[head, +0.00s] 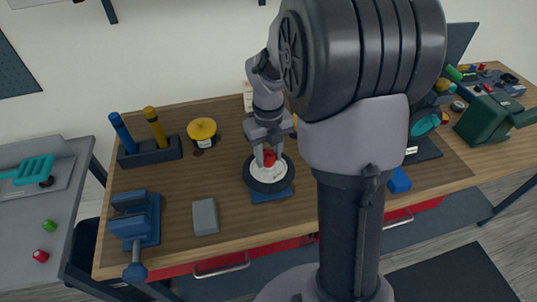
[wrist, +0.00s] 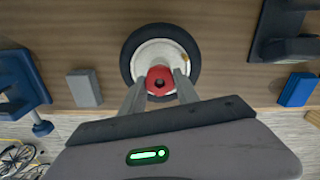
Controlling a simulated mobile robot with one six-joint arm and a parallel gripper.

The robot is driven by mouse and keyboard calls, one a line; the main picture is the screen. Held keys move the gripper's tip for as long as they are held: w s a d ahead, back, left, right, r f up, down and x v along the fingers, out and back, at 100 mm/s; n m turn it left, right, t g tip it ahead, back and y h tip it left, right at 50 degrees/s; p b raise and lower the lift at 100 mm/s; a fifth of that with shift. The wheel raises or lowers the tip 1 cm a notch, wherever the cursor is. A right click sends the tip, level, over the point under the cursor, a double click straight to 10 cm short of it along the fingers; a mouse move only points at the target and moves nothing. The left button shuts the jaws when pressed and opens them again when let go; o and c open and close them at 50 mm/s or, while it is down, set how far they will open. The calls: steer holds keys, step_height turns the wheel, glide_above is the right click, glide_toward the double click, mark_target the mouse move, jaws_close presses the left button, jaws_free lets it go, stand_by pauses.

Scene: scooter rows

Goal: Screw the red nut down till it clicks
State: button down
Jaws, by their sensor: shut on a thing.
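The red nut (head: 269,158) sits at the centre of a small wheel with a white hub and black tyre (head: 268,185), which lies flat on a blue base (head: 272,196) on the workbench. In the wrist view the red nut (wrist: 160,80) shows a dark hole in its middle. My gripper (head: 266,160) comes down over the wheel from above. In the wrist view my gripper's two fingers (wrist: 160,82) are shut on the red nut, one on each side. The thread under the nut is hidden, so I cannot tell how far down it sits.
A blue vise (head: 135,215) and a grey block (head: 205,217) stand to the left of the wheel. A blue block (head: 399,181) lies to the right. Bare wood surrounds the wheel.

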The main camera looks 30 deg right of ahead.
mark_target(268, 159)
steer(key=c, duration=1)
jaws_free()
steer(key=shift+s+a, duration=0.15)
steer(key=shift+s, duration=0.1)
steer(key=shift+c, duration=0.2)
steer(key=shift+o, duration=1)
steer(key=shift+a, duration=0.1)
steer(key=shift+w, duration=0.1)
step_height(268, 159, up, 18)
steer(key=p, duration=0.6)
steer(key=shift+f, duration=0.25)
